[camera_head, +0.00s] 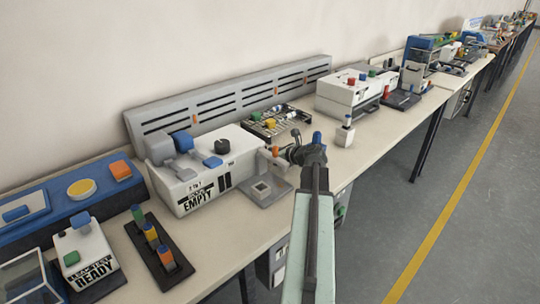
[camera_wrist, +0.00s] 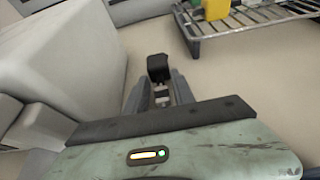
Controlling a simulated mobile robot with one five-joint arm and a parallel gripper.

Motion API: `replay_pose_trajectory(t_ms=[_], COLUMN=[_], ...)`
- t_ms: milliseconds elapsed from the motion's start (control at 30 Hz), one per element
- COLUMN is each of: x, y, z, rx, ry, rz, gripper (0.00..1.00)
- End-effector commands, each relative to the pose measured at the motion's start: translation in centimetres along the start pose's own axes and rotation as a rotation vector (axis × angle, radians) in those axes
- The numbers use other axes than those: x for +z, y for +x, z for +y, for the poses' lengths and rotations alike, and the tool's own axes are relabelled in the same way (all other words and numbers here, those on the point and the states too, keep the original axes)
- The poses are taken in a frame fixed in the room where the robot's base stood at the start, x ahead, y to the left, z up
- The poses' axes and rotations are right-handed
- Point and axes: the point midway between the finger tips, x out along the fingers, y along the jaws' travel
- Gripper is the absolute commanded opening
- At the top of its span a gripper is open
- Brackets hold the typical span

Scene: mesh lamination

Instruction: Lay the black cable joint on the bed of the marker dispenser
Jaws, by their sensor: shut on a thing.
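The black cable joint (camera_wrist: 159,68) is a small dark block between the fingertips in the wrist view. My gripper (camera_wrist: 160,88) is shut on it and holds it over the pale bench. In the head view my gripper (camera_head: 293,152) is just right of the white machine (camera_head: 205,178) labelled EMPTY, which looks like the marker dispenser. A grey plate with a square pad (camera_head: 264,189) projects from that machine's right side, apparently its bed. It looks bare and lies left of and nearer than my gripper. The joint is hard to make out in the head view.
A slatted rack (camera_head: 282,121) with yellow and green parts stands behind my gripper, also at the wrist view's top right (camera_wrist: 250,22). A white bottle (camera_head: 345,133) stands to the right. A black holder with coloured markers (camera_head: 158,250) is at the front left. Bench between is clear.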

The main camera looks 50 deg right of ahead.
Motion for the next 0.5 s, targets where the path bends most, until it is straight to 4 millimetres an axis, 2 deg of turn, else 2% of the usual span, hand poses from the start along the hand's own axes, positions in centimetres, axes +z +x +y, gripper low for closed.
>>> replay_pose_trajectory(t_ms=[67, 100, 167, 500], x=[-0.34, -0.28, -0.21, 0.10], y=[0.16, 0.13, 0.11, 0.01], z=[0.02, 0.02, 0.03, 0.06], rx=[0.000, 0.000, 0.000, 0.001], ry=[0.000, 0.000, 0.000, 0.000], rz=[0.000, 0.000, 0.000, 0.000], gripper=[0.00, 0.36, 0.52, 0.52])
